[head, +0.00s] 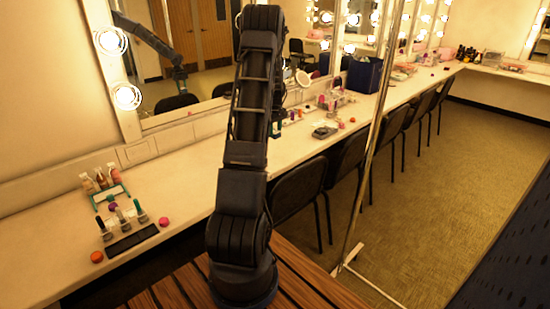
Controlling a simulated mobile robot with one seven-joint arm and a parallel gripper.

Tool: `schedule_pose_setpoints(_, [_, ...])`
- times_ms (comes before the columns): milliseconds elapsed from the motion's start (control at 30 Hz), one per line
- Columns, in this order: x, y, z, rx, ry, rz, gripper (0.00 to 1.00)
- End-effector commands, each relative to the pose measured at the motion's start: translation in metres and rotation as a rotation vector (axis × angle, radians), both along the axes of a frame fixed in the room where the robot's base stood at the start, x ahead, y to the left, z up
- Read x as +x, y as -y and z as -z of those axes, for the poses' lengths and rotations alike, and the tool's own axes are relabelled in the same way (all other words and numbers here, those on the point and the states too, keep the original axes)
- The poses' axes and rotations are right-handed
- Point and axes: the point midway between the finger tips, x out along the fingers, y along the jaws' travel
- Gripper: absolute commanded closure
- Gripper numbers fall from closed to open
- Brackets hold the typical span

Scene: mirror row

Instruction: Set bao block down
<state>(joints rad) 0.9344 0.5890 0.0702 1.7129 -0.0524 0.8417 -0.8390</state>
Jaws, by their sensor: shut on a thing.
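My arm rises in the middle of the head view and hides most of its own far end. A dark part of my gripper (277,115) shows just right of the arm, over the long counter (190,160). A small teal and dark piece at its lower end looks like the bao block (275,131), held in the jaws. The arm and gripper also show in the mirror (205,65), with a teal spot at the tip. I cannot tell whether the block touches the counter.
A black tray (132,239) with bottles and small coloured pots stands at the left, a teal-edged rack (110,192) behind it. A dark compact (324,131) and makeup items lie right of the arm. Chairs (300,190) line the counter; a metal pole (372,140) stands right.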

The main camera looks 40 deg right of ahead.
Motion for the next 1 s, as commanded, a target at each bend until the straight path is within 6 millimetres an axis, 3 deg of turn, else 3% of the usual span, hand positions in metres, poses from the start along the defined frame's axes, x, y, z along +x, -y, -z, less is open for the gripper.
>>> schedule_pose_setpoints(400, [0.0,-0.001,0.089,0.002,-0.001,-0.001,0.82])
schedule_pose_setpoints(767, [0.0,-0.001,0.115,0.001,-0.001,-0.001,0.82])
schedule_pose_setpoints(1000, [0.0,-0.001,0.146,0.001,-0.001,-0.001,0.82])
